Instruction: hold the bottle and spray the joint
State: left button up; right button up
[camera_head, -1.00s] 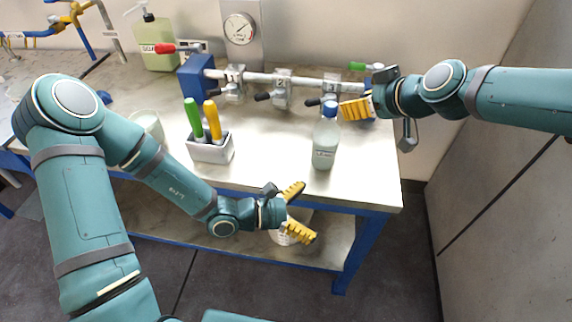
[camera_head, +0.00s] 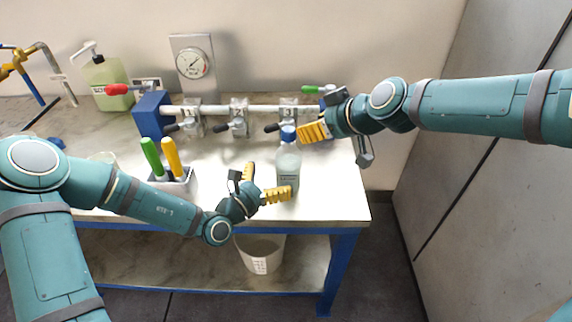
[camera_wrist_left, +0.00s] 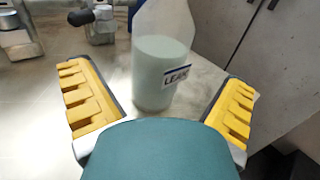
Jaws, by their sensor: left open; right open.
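The spray bottle (camera_head: 288,168), pale with a blue top, stands upright near the table's front right. It also shows in the left wrist view (camera_wrist_left: 163,72) with its "LEAK" label, between and beyond the yellow fingers. My left gripper (camera_head: 270,181) is open just left and in front of the bottle, its fingers not closed on it. A horizontal pipe (camera_head: 262,109) carries clamped joints, one at left (camera_head: 191,118), one in the middle (camera_head: 238,118) and one at right (camera_head: 288,112). My right gripper (camera_head: 314,132) is open by the bottle's top and the pipe's right end, partly hiding it.
A holder (camera_head: 178,188) with green- and yellow-handled tools stands left of the bottle, behind my left forearm. A pump bottle (camera_head: 108,84) and a pressure gauge (camera_head: 191,63) are at the back. A bucket (camera_head: 260,253) sits on the lower shelf. A grey wall (camera_head: 465,190) bounds the right.

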aim_at(288, 163)
pick_arm(q)
jog(key=x, duration=0.6)
jog(key=shift+w+d, duration=0.2)
jog(key=shift+c, duration=0.3)
jog(key=c, duration=1.2)
pick_arm(e)
grip_shut()
dwell(0.3)
jog(key=shift+a, duration=0.1)
dwell(0.6)
